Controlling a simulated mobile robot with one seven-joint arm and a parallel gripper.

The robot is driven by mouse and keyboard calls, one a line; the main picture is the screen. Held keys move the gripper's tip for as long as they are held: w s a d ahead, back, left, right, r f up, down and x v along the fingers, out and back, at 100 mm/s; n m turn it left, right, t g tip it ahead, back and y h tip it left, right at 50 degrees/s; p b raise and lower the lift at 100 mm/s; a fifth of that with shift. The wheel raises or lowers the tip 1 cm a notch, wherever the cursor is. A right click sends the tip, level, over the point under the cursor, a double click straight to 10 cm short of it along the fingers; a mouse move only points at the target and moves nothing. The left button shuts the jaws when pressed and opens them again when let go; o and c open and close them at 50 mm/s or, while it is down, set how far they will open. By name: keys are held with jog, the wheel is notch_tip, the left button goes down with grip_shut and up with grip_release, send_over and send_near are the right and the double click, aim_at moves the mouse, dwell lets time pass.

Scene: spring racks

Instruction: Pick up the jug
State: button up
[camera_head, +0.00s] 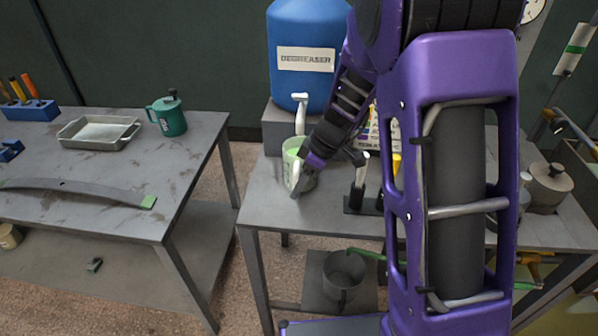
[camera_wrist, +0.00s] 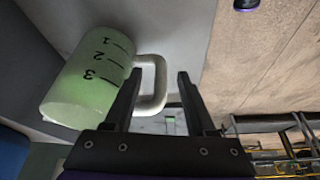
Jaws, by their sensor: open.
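The jug is a pale green, translucent measuring jug (camera_wrist: 85,85) with black marks 1, 2 and 3 and a whitish handle (camera_wrist: 160,88). In the head view the jug (camera_head: 291,150) stands on the grey table in front of the blue degreaser drum, partly hidden by my arm. My gripper (camera_wrist: 159,76) is open. In the wrist view its two fingers lie on either side of the handle's outer part, and I see no clear contact. In the head view my gripper (camera_head: 303,180) is at the jug's lower right side.
The degreaser drum (camera_head: 309,80) with its white tap stands behind the jug. A dark clamp-like tool (camera_head: 357,195) stands to the right on the table (camera_head: 275,205). The left table holds a teal lidded can (camera_head: 170,118), a metal tray (camera_head: 72,143) and a leaf spring (camera_head: 75,188). A bucket (camera_head: 343,272) is below.

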jog(key=shift+x, duration=0.95)
jog(key=shift+c, duration=0.3)
jog(key=shift+r, duration=0.1)
grip_shut()
